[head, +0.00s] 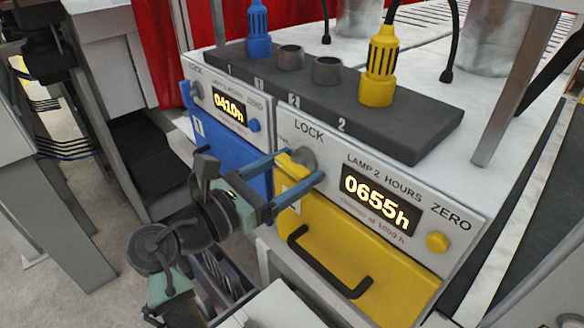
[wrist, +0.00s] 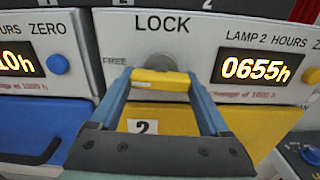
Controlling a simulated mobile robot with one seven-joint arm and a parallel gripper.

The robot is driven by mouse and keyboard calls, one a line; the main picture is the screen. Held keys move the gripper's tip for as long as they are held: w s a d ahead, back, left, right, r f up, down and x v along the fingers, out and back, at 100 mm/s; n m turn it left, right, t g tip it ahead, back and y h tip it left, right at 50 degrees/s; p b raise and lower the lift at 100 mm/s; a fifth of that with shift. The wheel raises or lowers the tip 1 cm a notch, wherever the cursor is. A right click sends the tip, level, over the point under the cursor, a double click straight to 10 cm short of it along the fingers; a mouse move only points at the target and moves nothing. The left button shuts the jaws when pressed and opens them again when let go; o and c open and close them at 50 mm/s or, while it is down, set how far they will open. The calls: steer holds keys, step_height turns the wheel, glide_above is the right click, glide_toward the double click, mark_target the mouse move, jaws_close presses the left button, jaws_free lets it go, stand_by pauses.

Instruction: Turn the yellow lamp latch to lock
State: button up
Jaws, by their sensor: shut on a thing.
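The yellow lamp latch (wrist: 160,80) sits on the white front panel of the lamp 2 unit, below the word LOCK. It shows as a yellow bar across the wrist view, in front of a round grey hub (wrist: 160,62). The word FREE is at its left. My gripper (head: 300,167) reaches the panel from the left in the head view. Its two blue fingers are shut on the latch, one at each side. In the head view the fingers partly hide the latch (head: 291,165). The exact turn angle of the latch is hard to tell.
The yellow drawer (head: 375,270) with a black handle (head: 325,265) is below the latch. The blue lamp 1 unit (head: 235,150) is at the left. The display (head: 380,203) reads 0655h, with a yellow ZERO button (head: 437,242) to its right. Blue and yellow plugs (head: 380,70) stand on top.

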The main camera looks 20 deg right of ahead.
steer(key=m, duration=0.4)
steer(key=shift+w+a+m, duration=0.1)
steer(key=shift+m, duration=0.2)
steer(key=m+b, duration=0.2)
steer(key=m, duration=0.2)
steer(key=shift+w, duration=0.1)
steer(key=m+b, duration=0.4)
steer(key=m, duration=0.1)
steer(key=shift+m, duration=0.4)
steer(key=shift+r+m+b, duration=0.2)
steer(key=shift+m+b, duration=0.75)
steer(key=shift+m, duration=0.45)
steer(key=shift+r, duration=0.1)
steer(key=o, duration=1.2)
